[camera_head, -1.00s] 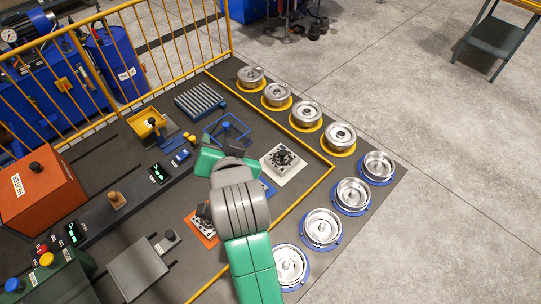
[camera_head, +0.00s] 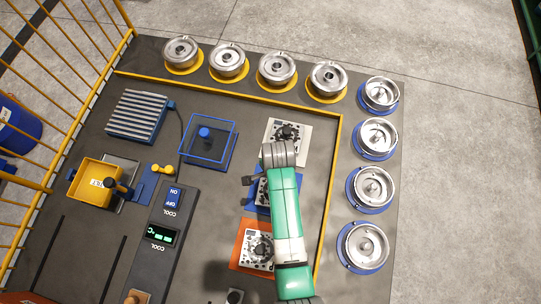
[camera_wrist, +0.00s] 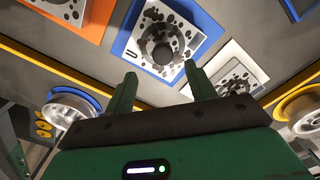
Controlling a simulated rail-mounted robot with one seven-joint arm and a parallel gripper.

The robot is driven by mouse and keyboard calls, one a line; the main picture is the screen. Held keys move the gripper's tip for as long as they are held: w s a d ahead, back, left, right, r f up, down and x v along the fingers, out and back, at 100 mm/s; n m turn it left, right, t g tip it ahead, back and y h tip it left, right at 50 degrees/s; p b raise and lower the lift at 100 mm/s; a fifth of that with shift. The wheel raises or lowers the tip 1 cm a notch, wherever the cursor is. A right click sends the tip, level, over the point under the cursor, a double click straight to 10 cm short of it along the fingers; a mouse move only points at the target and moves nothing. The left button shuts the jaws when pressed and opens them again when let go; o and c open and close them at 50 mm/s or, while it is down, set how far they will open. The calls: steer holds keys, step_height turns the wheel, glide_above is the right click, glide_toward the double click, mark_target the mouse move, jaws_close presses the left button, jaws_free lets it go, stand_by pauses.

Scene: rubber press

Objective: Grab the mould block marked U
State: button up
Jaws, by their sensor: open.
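One (camera_head: 257,250) is on the orange plate (camera_head: 243,228). The middle one (camera_head: 263,190) is on the blue plate (camera_head: 259,210), partly hidden by my arm. The third (camera_head: 286,133) is on the white plate (camera_head: 303,132). In the wrist view, the middle block (camera_wrist: 184,38) is ahead of my gripper (camera_wrist: 161,76), which is open and empty, its fingers apart from the block. The third block (camera_wrist: 226,75) is right of the fingers.
Metal pots on yellow rings (camera_head: 229,63) and blue rings (camera_head: 376,138) line the back and right of the dark platform. A yellow rail (camera_head: 335,190) edges the work area. A blue wire frame (camera_head: 207,138), a COOL panel (camera_head: 163,235) and a yellow bin (camera_head: 98,182) stand left.

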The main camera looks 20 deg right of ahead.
step_height(320, 180, down, 2)
steer(key=shift+f, duration=0.1)
steer(key=f+b, duration=0.1)
steer(key=f, duration=0.4)
steer(key=shift+w+f, duration=0.15)
steer(key=shift+w, duration=0.05)
jaws_close()
stand_by(1.2)
